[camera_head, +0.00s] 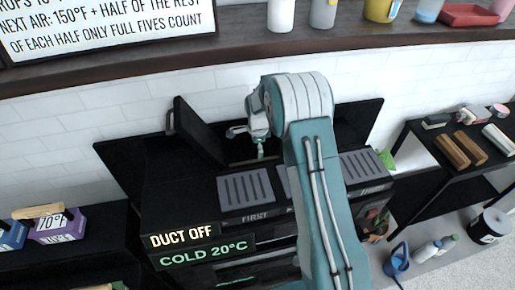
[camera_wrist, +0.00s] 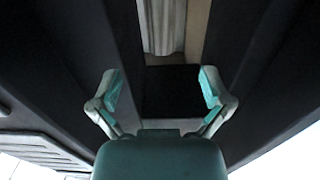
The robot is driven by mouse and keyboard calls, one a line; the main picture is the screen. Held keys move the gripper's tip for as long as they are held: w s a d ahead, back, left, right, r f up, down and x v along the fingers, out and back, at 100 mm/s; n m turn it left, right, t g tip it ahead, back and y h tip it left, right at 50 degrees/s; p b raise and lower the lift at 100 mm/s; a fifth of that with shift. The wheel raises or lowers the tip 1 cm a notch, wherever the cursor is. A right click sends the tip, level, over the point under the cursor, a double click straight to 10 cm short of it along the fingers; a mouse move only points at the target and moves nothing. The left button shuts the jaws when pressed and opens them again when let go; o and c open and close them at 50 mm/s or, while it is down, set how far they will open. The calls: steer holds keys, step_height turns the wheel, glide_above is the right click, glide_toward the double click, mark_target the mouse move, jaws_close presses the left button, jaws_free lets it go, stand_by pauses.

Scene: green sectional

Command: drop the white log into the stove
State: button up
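The black stove (camera_head: 160,205) stands in the middle of the head view, with its dark lid (camera_head: 196,133) raised. My gripper (camera_head: 250,142) is over the opening behind the slotted top. In the wrist view my gripper (camera_wrist: 160,90) is open, its teal-padded fingers wide apart with only a dark surface between them. A whitish ribbed piece (camera_wrist: 162,25), perhaps the white log, shows beyond the fingertips between dark walls, not in their grasp. A tan strip (camera_wrist: 197,30) is beside it. A pale log-shaped piece (camera_head: 498,138) lies on the right shelf. My arm hides part of the stove.
Two brown logs (camera_head: 461,149) lie on the black right-hand shelf (camera_head: 440,170). A blue watering can (camera_head: 398,260) and bottles stand below it. A purple box (camera_head: 57,227) is at left. A wooden shelf (camera_head: 250,48) with a sign and cups runs along the top.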

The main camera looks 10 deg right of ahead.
step_height(320, 180, up, 7)
steer(key=shift+r, duration=0.2)
stand_by(0.5)
stand_by(0.9)
